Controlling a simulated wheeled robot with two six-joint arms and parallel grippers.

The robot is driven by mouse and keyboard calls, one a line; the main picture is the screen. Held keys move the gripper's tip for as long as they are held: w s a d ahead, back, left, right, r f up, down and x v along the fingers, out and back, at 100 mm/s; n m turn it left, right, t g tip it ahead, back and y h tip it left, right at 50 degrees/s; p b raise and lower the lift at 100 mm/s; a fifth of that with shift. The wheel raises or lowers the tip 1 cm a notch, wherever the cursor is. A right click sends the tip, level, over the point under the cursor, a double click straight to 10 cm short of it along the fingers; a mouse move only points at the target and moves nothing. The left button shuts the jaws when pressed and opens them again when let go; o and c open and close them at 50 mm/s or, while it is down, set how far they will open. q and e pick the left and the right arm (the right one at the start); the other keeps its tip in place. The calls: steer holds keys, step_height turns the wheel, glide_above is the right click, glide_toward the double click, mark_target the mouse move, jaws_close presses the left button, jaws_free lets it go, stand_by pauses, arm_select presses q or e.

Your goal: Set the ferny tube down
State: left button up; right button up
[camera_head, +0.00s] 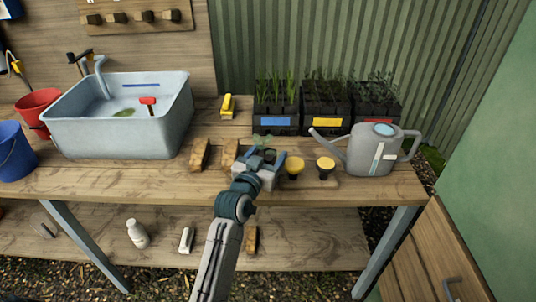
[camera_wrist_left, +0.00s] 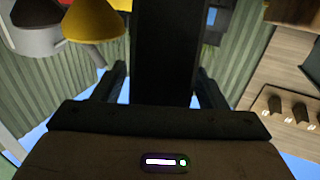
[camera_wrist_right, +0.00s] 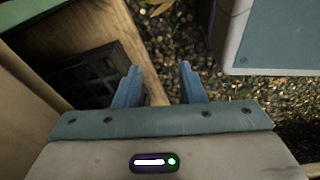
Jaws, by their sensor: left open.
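My left gripper (camera_head: 260,158) is low over the front part of the bench, left of two yellow-topped dark pots. Its jaws are open. In the left wrist view a black tube (camera_wrist_left: 165,50) stands between the two open fingers. A little green foliage (camera_head: 264,138) shows just beyond the gripper in the head view. It is too small to tell whether it is ferny, and the tube's foot is hidden by the gripper. My right gripper (camera_wrist_right: 160,82) is open and empty above gravel beside a wooden edge; it is not in the head view.
Three black crates of plants stand at the back, labelled blue (camera_head: 276,123), yellow (camera_head: 327,123) and red (camera_head: 388,120). A grey watering can (camera_head: 362,153) and yellow-topped pots (camera_head: 294,166) stand to the right. A sink (camera_head: 75,135) and wooden blocks (camera_head: 200,155) are left.

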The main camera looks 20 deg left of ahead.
arm_select(q)
steer(key=s+a+b, duration=0.1)
steer(key=s, duration=0.9)
steer(key=shift+f, duration=0.15)
steer(key=shift+o, duration=0.3)
steer(key=shift+s+a, duration=0.1)
steer(key=shift+s, duration=0.55)
steer(key=w+p, duration=0.1)
steer(key=w, duration=0.1)
steer(key=w+p, duration=0.1)
steer(key=w, duration=0.1)
steer(key=w+d+p, duration=0.1)
steer(key=w+p, duration=0.1)
steer(key=shift+w+f, duration=0.1)
steer(key=shift+f, duration=0.3)
steer(key=w+p, duration=0.1)
steer(key=w, duration=0.4)
steer(key=shift+d+f+p, duration=0.1)
steer(key=shift+f+p, duration=0.05)
steer(key=shift+p, duration=0.2)
steer(key=shift+w+f, duration=0.1)
steer(key=shift+w, duration=0.3)
arm_select(e)
steer(key=s+d+f, duration=0.1)
steer(key=s+f, duration=0.4)
steer(key=s, duration=0.5)
steer(key=shift+s+f, duration=0.15)
steer(key=shift+s, duration=0.25)
arm_select(q)
steer(key=shift+s, duration=0.1)
